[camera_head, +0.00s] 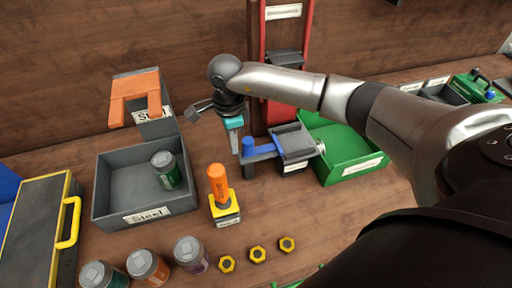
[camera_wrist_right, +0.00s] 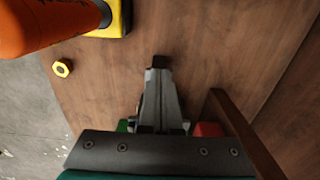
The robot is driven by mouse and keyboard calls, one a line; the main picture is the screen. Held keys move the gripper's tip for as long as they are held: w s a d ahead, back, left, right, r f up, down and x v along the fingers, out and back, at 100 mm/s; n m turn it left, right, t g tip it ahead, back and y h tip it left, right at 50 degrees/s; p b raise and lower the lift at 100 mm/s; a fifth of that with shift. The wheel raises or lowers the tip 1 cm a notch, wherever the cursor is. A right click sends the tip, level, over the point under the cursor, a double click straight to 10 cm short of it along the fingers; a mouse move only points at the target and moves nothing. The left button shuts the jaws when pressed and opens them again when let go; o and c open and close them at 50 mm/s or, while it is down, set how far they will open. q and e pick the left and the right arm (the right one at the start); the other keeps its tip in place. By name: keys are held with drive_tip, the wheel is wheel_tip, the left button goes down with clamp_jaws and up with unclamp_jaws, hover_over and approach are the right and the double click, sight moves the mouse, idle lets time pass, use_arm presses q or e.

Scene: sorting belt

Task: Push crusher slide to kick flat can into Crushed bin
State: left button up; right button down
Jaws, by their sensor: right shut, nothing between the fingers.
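The crusher is a tall red frame (camera_head: 304,38) with a dark block in it. Its grey slide (camera_head: 293,142) lies at the base, with a blue bar and upright blue knob (camera_head: 248,145) reaching left. A small silvery round edge (camera_head: 321,147) shows at the slide's right end; I cannot tell if it is the flat can. The green bin (camera_head: 350,172) stands just right of it; its label is too small to read. My right gripper (camera_head: 236,145) is shut and empty, pointing down just left of the blue knob. Its fingers also show in the wrist view (camera_wrist_right: 158,90).
A grey Steel bin (camera_head: 110,190) holding a green can (camera_head: 166,170) stands left. An orange-handled tool on a yellow base (camera_head: 224,205) stands close in front of the gripper. Several cans and yellow nuts (camera_head: 257,254) line the front. My right arm hides the right side.

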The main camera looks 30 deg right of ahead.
wheel_tip(320, 180, up, 8)
drive_tip(key=p, duration=0.5)
drive_tip(key=shift+p, duration=0.35)
drive_tip(key=shift+a, duration=0.1)
